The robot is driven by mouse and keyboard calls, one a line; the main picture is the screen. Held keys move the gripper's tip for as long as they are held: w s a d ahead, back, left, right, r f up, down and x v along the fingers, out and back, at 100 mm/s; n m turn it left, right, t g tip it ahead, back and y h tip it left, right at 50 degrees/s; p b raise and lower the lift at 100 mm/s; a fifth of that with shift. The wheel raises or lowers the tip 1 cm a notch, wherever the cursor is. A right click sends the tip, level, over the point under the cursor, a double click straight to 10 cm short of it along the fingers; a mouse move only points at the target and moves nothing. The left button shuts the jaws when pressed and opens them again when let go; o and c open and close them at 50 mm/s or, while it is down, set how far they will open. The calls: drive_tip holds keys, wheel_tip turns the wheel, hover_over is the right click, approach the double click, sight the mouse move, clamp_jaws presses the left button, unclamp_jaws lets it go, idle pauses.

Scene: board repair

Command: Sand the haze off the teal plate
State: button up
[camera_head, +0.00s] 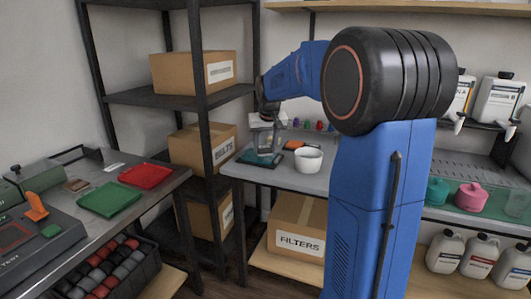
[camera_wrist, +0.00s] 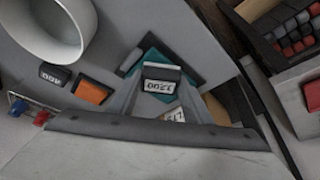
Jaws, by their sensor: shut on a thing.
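The teal plate (camera_head: 248,158) lies on the grey worktop in the middle of the head view. In the wrist view part of the teal plate (camera_wrist: 153,53) shows behind my gripper, which hides much of it. My gripper (camera_head: 268,148) points down over the plate. In the wrist view my gripper (camera_wrist: 160,88) is shut on a dark sanding block (camera_wrist: 162,73) with a white number label, hard to read. The block is over the plate; I cannot tell whether it touches. Any haze is too small or hidden to make out.
A white bowl (camera_head: 308,160) stands right of the plate. An orange block (camera_wrist: 92,92) and a dark labelled block (camera_wrist: 56,75) lie nearby. A red tray (camera_head: 146,175) and a green tray (camera_head: 108,200) are on the left bench. Shelves with cardboard boxes (camera_head: 203,148) stand behind.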

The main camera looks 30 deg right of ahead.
drive_tip(key=shift+r, duration=2.55)
